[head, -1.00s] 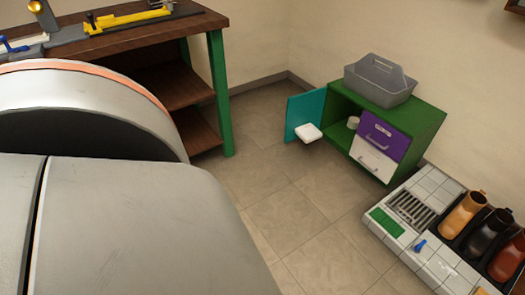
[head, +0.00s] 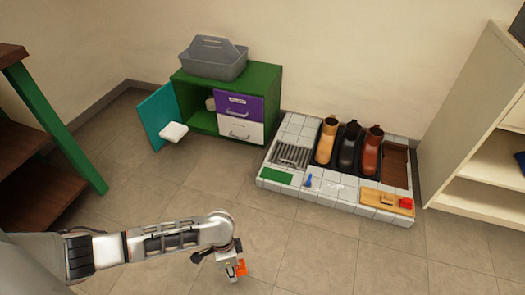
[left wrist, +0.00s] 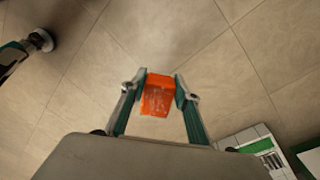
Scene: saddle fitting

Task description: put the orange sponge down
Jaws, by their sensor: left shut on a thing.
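My left gripper (head: 234,270) hangs at the end of my left arm, low in the head view, above the tiled floor. It is shut on the orange sponge (head: 242,267), of which only a small part shows there. In the left wrist view the orange sponge (left wrist: 157,98) is a small block between the two fingers of the left gripper (left wrist: 160,86), with bare floor tiles behind it. My right gripper is not in view.
A tiled platform (head: 280,178) holds several boots (head: 349,147), a green mat (head: 276,176), a blue item and a wooden board (head: 386,201). Behind stands a green cabinet (head: 198,84) with its teal door open and a grey caddy (head: 213,60) on top. Shelves (head: 478,120) stand right; floor between is clear.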

